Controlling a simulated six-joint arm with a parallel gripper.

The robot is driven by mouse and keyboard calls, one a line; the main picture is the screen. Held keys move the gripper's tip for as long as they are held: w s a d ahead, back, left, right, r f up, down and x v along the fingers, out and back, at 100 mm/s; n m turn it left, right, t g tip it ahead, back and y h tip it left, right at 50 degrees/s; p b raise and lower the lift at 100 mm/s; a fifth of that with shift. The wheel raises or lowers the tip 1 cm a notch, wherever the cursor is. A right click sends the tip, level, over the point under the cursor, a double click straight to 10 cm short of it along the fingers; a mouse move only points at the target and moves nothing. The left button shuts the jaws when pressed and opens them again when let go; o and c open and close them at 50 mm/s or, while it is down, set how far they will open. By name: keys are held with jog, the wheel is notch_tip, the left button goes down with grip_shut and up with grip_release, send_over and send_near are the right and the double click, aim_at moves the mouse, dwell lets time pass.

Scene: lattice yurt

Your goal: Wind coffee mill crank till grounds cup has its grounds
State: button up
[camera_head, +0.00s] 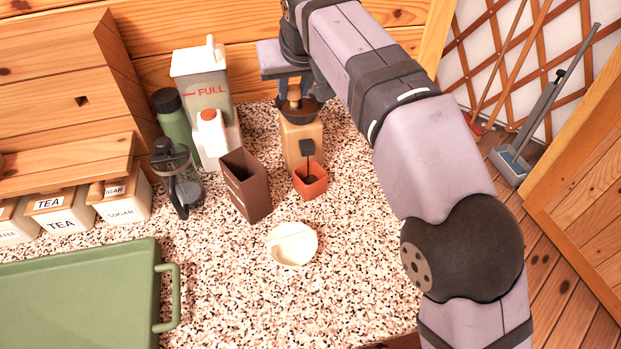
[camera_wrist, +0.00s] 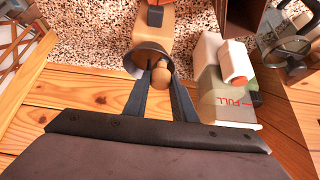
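The coffee mill (camera_head: 303,133) has a tan wooden body and a dark bowl-shaped top, and stands on the speckled counter near the back. Its wooden crank knob (camera_head: 294,93) sits above the bowl. My gripper (camera_head: 295,88) reaches down from above, its fingers on either side of the knob. In the wrist view my gripper (camera_wrist: 160,72) has the round knob (camera_wrist: 160,78) between its fingertips, seemingly touching on both sides. The orange grounds cup (camera_head: 311,186) stands at the mill's front foot, with a dark square tab above it. Its contents are too shadowed to tell.
A brown open box (camera_head: 246,186) stands just left of the cup, a white bowl (camera_head: 292,244) in front. A container marked FULL (camera_head: 205,85), a green bottle (camera_head: 176,125) and a glass press (camera_head: 177,178) stand left. A green tray (camera_head: 80,295) lies front left.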

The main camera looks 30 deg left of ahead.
jog(key=shift+s+a+r+p, duration=0.1)
jog(key=shift+s+a+p, duration=0.2)
jog(key=shift+a+p, duration=0.4)
jog(key=shift+a, duration=0.25)
jog(key=shift+c, duration=0.2)
jog(key=shift+a+r+p, duration=0.15)
jog(key=shift+a+p, duration=0.55)
jog(key=shift+p, duration=0.5)
jog(key=shift+o, duration=0.2)
jog(key=shift+w+a+p, duration=0.2)
jog(key=shift+a+p, duration=0.55)
jog(key=shift+p, duration=0.35)
jog(key=shift+a+f, duration=0.15)
jog(key=shift+f, duration=0.1)
jog(key=shift+c, duration=0.2)
